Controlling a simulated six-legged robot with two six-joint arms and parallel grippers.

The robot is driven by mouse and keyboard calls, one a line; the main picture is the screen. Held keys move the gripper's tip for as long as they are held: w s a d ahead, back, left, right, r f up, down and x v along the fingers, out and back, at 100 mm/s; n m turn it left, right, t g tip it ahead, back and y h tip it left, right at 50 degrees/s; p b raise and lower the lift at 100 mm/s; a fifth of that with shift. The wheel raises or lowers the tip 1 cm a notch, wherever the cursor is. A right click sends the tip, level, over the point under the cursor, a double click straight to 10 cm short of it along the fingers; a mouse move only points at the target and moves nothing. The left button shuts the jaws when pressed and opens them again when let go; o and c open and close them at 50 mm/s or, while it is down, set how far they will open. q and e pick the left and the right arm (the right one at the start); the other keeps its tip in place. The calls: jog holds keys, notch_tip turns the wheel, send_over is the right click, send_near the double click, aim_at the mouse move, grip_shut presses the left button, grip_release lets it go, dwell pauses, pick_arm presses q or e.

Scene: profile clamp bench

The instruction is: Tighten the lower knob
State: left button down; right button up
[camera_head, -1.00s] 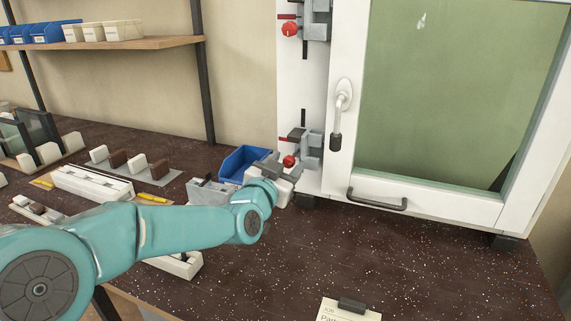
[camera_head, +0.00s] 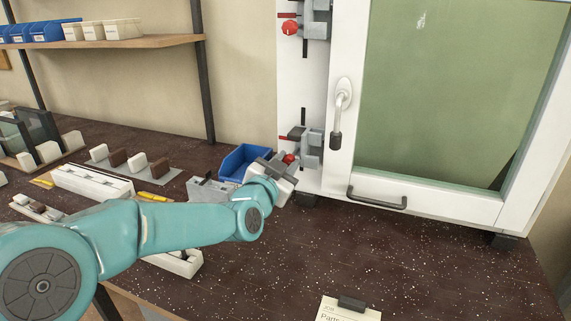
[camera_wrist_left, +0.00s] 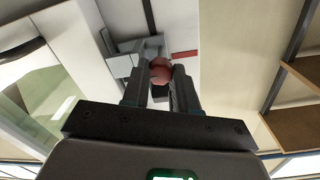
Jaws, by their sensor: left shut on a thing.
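The lower knob (camera_head: 289,158) is red and sits on the lower grey clamp (camera_head: 309,146) on the white window frame's left side. My left gripper (camera_head: 284,164) reaches it from below left and partly hides it in the head view. In the left wrist view the red knob (camera_wrist_left: 160,71) lies between the two dark fingers of my left gripper (camera_wrist_left: 162,80), which are shut on it. The upper clamp (camera_head: 317,20) has its own red knob (camera_head: 290,27), standing free. My right gripper is not in view.
A blue bin (camera_head: 243,160) and a grey box (camera_head: 209,190) stand close to my left wrist. The window handle (camera_head: 341,112) and a dark pull handle (camera_head: 377,198) are to the right. A card holder (camera_head: 349,307) is in front. The speckled bench between is clear.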

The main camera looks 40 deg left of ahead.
pick_arm(q)
jog(key=m+p, duration=0.1)
jog(key=m, duration=0.4)
jog(key=shift+m, duration=0.3)
dwell(0.5)
jog(key=c, duration=0.9)
grip_release()
jog(key=shift+w, duration=0.1)
jog(key=shift+o, duration=0.2)
jog(key=v, duration=1.6)
jog(key=shift+s+r, duration=0.2)
jog(key=shift+s, duration=0.05)
